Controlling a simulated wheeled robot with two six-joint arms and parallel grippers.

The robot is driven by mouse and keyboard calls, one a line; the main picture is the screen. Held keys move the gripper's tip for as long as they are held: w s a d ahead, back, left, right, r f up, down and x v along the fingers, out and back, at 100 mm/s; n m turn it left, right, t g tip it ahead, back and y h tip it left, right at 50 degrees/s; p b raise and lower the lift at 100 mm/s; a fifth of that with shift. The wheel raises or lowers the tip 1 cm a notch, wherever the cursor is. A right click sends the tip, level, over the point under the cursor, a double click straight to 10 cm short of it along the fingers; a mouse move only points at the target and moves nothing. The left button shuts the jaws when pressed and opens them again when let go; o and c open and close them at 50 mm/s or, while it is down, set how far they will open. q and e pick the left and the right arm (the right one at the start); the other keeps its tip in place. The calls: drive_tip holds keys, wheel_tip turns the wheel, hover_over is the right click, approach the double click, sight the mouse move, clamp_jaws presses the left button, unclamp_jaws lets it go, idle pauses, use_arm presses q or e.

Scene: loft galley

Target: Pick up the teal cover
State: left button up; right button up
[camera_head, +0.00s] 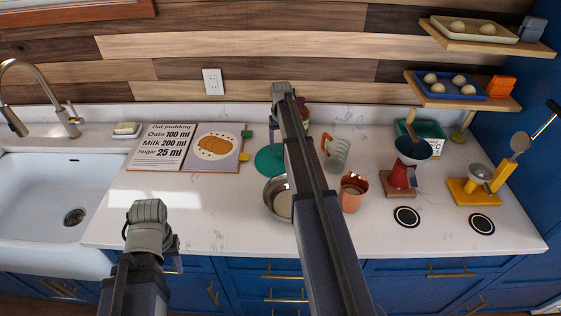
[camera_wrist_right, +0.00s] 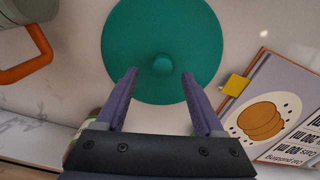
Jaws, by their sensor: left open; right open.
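The teal cover (camera_wrist_right: 163,35) is a round flat disc with a small knob (camera_wrist_right: 162,63) at its middle. It lies on the white counter, and in the head view it shows partly behind my right arm (camera_head: 268,160). My right gripper (camera_wrist_right: 160,75) is open, its two fingers on either side of the knob in the wrist view and not closed on it. My left gripper (camera_head: 150,240) is low in front of the counter, well away from the cover.
An open recipe book (camera_head: 187,147) lies left of the cover. A metal bowl (camera_head: 277,198) stands in front of it. A mug with an orange handle (camera_head: 337,152) and a copper cup (camera_head: 353,192) stand to the right. A sink (camera_head: 50,190) is at the left.

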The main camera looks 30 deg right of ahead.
sight(281, 151)
wheel_tip(281, 151, down, 5)
drive_tip(key=b, duration=0.4)
drive_tip(key=shift+a+b, duration=0.15)
drive_tip(key=shift+b, duration=0.15)
clamp_jaws()
